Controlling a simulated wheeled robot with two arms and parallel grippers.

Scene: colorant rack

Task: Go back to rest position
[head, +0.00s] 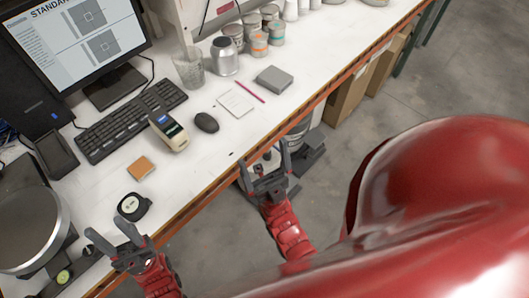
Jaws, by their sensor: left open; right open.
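In the head view my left gripper (108,238) is at the lower left, over the front edge of the white workbench (190,180). Its two dark fingers are spread and nothing is between them. My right gripper (266,160) is near the bench's orange front edge, toward the middle of the view. Its fingers are also apart and empty. Both red forearms come up from the bottom of the view. Neither gripper visibly holds anything.
Near my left gripper lie a round black object (133,207) and a large round metal pan (28,230). A keyboard (130,122), handheld device (168,131), mouse (206,122), silver can (224,57) and grey box (274,79) sit farther back.

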